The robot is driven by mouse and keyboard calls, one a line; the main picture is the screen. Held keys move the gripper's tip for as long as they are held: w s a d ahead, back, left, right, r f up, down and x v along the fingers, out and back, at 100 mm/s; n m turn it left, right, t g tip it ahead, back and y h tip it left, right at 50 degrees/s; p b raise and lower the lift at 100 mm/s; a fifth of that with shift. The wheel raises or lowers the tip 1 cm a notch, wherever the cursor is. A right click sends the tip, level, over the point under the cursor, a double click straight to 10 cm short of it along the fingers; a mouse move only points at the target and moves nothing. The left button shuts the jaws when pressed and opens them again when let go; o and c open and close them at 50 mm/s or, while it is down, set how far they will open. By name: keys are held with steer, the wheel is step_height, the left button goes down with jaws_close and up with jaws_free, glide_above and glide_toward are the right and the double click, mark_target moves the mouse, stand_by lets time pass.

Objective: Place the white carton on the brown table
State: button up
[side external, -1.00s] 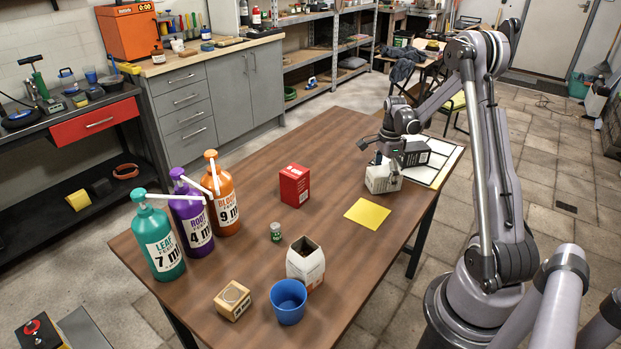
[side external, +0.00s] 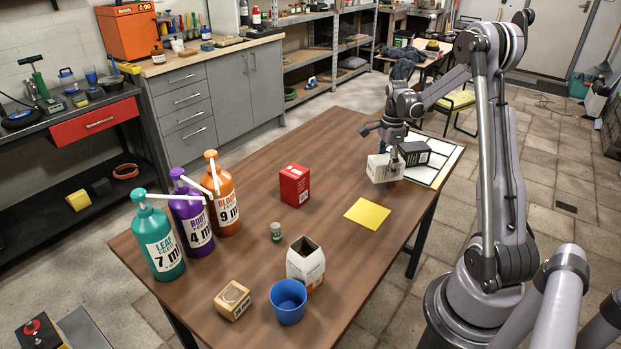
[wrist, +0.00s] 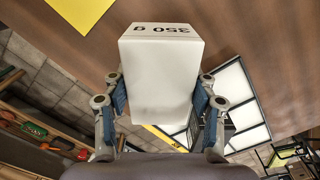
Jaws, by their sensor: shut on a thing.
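The white carton (side external: 384,168) is near the right edge of the brown table (side external: 255,255), beside the black-and-white tray. My gripper (side external: 391,150) holds it from above. In the wrist view, the carton (wrist: 160,75) is between both blue-padded fingers of my gripper (wrist: 160,95), with a pad against each side. Its printed "350 g" face reads upside down there. It appears raised a little above the table, but the exact gap is hard to tell.
The white tray with black lines (side external: 440,174) holds a black box (side external: 414,152), close to the carton. A yellow sheet (side external: 367,213), a red box (side external: 294,185), an open carton (side external: 305,263), a blue cup (side external: 288,301) and pump bottles (side external: 222,200) stand farther left. The table's far middle is clear.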

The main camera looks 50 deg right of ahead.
steer(key=s+d+r, duration=0.3)
steer(key=s+r, duration=0.3)
steer(key=s, duration=0.5)
steer(key=w+a+f+n, duration=0.2)
steer(key=w+a+n, duration=0.3)
steer(key=a+n, duration=0.3)
steer(key=w+a+f+n, duration=0.2)
steer(key=w+a+n, duration=0.3)
steer(key=a+n, duration=0.4)
steer(key=w+a+f+n, duration=0.2)
steer(key=w+a+n, duration=0.4)
steer(key=a, duration=0.7)
steer(key=shift+a+n, duration=0.2)
steer(key=shift+n, duration=0.45)
steer(key=shift+a+n, duration=0.2)
steer(key=shift+n, duration=0.45)
steer(key=w+a+r, duration=0.4)
steer(key=a+r, duration=0.1)
steer(key=a, duration=0.2)
steer(key=shift+a, duration=0.2)
